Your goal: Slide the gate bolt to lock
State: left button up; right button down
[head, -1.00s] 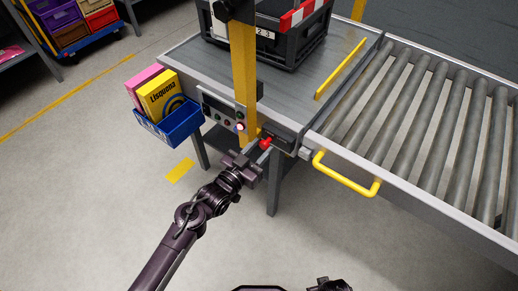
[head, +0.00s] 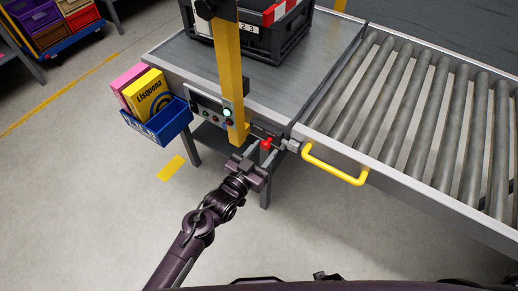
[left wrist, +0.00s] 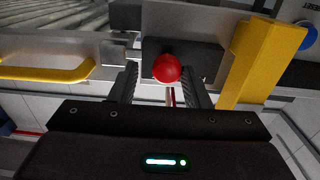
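The gate bolt has a red knob (head: 266,144) and sits on a dark housing at the front edge of the grey table, next to the roller section. A metal block (head: 292,146) is just right of it. My left gripper (head: 258,160) is at the knob, partly covering the bolt in the head view. In the left wrist view, the red knob (left wrist: 167,68) is between the two ridged fingers (left wrist: 163,86), with a visible gap on each side. The gripper is open around it. The bolt's rod is mostly hidden. My right gripper cannot be made out.
A yellow post (head: 229,80) stands just left of the bolt, beside a button panel (head: 211,107). A yellow handle (head: 335,166) sticks out to the right. A blue bin (head: 158,122) hangs at the left. A black crate (head: 255,38) stands on the table.

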pick_arm(q)
jog(key=shift+o, duration=0.4)
jog(key=shift+a, duration=0.1)
jog(key=v, duration=0.7)
jog(key=shift+s, duration=0.3)
pick_arm(e)
jog(key=shift+s+d+f, duration=0.1)
jog(key=shift+s+d, duration=0.05)
jog(key=shift+s, duration=0.25)
pick_arm(q)
jog(key=shift+a, duration=0.15)
pick_arm(e)
jog(key=shift+w, duration=0.1)
